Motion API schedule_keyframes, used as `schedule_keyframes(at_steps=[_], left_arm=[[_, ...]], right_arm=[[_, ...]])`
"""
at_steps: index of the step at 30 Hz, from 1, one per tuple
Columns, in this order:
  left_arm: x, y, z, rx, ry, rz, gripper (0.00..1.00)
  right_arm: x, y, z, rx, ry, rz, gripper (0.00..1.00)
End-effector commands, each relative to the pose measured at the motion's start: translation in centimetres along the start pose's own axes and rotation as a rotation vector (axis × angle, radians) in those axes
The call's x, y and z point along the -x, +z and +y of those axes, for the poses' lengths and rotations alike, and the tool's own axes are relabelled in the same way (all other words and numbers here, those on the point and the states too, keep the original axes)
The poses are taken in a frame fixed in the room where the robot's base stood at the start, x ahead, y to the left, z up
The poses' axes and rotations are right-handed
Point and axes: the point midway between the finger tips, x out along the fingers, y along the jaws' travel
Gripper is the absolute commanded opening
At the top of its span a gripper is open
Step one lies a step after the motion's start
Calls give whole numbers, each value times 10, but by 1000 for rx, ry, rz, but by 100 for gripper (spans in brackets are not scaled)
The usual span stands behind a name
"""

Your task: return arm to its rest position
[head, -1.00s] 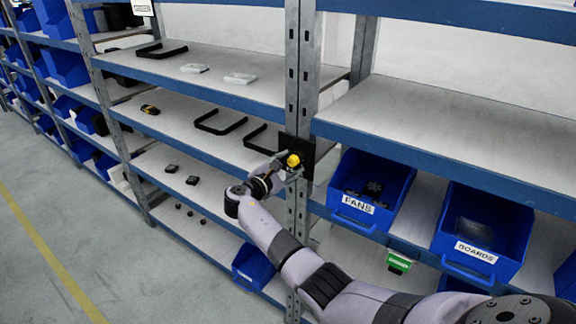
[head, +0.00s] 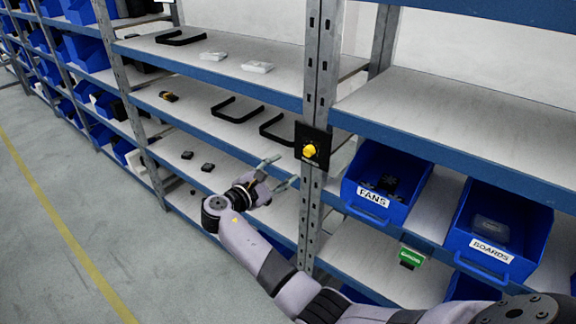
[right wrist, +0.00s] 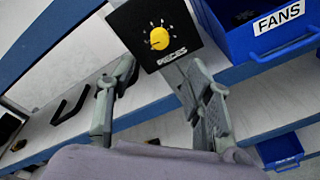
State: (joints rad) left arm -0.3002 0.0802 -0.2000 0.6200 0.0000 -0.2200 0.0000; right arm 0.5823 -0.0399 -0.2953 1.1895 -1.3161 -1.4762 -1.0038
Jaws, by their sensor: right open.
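My right arm (head: 265,265) reaches in from the lower right in the head view. Its gripper (head: 276,172) is open and empty, in front of the shelves, to the lower left of a black panel with a yellow knob (head: 310,150) on the upright post. In the right wrist view the open fingers (right wrist: 158,88) are apart, with the yellow knob (right wrist: 159,38) beyond them near the top. Nothing is between the fingers. My left gripper is not in view.
A blue FANS bin (head: 373,200) and a blue BOARDS bin (head: 483,248) stand on the shelf at the right. Black handles (head: 238,109) and small parts lie on the left shelves. The grey floor (head: 70,240) at the left is open, with a yellow line.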

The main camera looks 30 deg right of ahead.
Motion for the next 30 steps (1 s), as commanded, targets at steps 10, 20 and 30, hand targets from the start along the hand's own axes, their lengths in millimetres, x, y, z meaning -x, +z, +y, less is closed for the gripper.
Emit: schedule_keyframes(at_steps=[10, 20, 30], left_arm=[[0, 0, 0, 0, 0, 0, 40], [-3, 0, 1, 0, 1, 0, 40], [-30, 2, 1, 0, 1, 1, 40]], right_arm=[[4, 0, 0, 0, 0, 0, 47], [1, -14, -14, 7, -4, 30, 47], [5, -159, -189, 4, -138, 385, 47]])
